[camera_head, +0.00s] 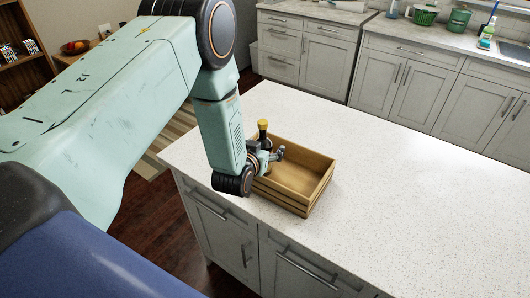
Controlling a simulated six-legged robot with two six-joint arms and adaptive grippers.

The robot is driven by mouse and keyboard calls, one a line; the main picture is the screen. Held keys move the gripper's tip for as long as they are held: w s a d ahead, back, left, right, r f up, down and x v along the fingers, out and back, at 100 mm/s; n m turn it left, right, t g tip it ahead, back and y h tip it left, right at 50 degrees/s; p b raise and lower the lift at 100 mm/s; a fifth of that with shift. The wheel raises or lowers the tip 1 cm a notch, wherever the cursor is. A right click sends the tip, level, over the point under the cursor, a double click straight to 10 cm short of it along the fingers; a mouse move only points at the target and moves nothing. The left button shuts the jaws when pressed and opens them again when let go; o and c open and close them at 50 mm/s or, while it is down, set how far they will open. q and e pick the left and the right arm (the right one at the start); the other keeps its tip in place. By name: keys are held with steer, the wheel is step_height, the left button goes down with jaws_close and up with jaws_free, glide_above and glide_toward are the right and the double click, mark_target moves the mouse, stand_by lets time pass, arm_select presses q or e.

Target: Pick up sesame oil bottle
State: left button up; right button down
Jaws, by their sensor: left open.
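A bottle with a yellow cap (263,124), which looks like the sesame oil bottle, stands upright at the left side of a wooden crate (315,188). Only its cap and upper part show; my left gripper and wrist hide the lower part. My left gripper (274,157) is open, small in view, over the crate's left part and right at the bottle. I cannot tell whether its fingers touch the bottle. My right gripper is not in view.
The crate sits near the front left edge of a white speckled island counter (420,200). The counter to the right is clear. A fruit bowl (75,46) is far left.

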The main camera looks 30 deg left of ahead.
arm_select(q)
steer(key=shift+s+a+r, duration=0.15)
steer(key=shift+s, duration=0.2)
steer(key=shift+c, duration=1.9)
steer(key=shift+w+f, duration=0.25)
steer(key=shift+w, duration=0.1)
steer(key=c, duration=0.5)
steer(key=shift+s+r, duration=0.15)
steer(key=shift+s, duration=0.1)
steer(key=c, duration=0.7)
steer(key=shift+w, duration=0.3)
